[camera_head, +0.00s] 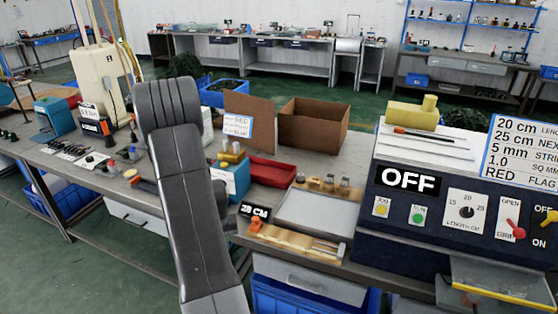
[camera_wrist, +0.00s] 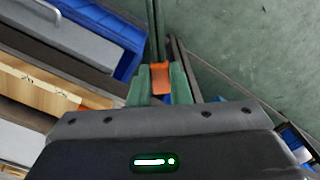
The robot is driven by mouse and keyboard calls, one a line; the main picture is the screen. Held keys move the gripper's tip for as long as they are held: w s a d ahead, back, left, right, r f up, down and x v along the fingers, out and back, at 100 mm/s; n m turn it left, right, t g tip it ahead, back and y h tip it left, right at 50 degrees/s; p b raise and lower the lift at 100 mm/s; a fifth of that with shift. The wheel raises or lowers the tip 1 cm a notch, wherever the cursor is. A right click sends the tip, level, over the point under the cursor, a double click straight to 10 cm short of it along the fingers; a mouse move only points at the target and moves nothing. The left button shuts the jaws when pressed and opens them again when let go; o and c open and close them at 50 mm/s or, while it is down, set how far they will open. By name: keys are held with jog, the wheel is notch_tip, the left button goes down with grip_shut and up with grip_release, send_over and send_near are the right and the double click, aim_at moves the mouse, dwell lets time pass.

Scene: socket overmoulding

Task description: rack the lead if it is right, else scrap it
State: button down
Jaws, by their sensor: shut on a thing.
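In the wrist view my gripper (camera_wrist: 160,85) has its green fingertips closed on a small orange piece (camera_wrist: 160,78). I cannot tell how much of a lead hangs from it. In the head view my grey arm crosses the middle and the gripper is hidden. A wooden strip (camera_head: 290,239) with thin pieces on it lies along the front bench edge, beside a small display (camera_head: 254,211) that seems to read 28 CM. A blue crate (camera_head: 272,300) sits under the bench; a blue crate edge (camera_wrist: 125,68) also shows in the wrist view.
A dark machine (camera_head: 440,190) at right shows OFF, with a card (camera_head: 525,150) listing 20 cm, 25 cm, 5 mm and RED. A red tray (camera_head: 272,170) and an open cardboard box (camera_head: 313,122) stand behind. Green floor (camera_wrist: 240,40) is open in the wrist view.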

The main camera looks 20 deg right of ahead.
jog(key=shift+d+r, duration=0.25)
jog(key=shift+r, duration=0.35)
jog(key=w+d+r+m, duration=0.1)
jog(key=d+m, duration=0.3)
jog(key=w+d+r+m, duration=0.1)
jog(key=d+m, duration=0.3)
jog(key=d, duration=0.1)
jog(key=w+d+r+m, duration=0.1)
jog(key=d+m, duration=0.3)
jog(key=d, duration=0.1)
jog(key=shift+w+d, duration=0.2)
jog(key=shift+w, duration=0.15)
jog(key=w+d+r+m, duration=0.1)
jog(key=d+m, duration=0.3)
jog(key=d, duration=0.1)
jog(key=w+d+r+m, duration=0.1)
jog(key=d+m, duration=0.3)
jog(key=m, duration=0.1)
jog(key=w+d+r+m, duration=0.1)
jog(key=d+m, duration=0.3)
jog(key=d, duration=0.1)
jog(key=shift+w+d+r, duration=0.25)
jog(key=shift+w+d, duration=0.05)
jog(key=shift+w, duration=0.1)
jog(key=shift+a, duration=0.1)
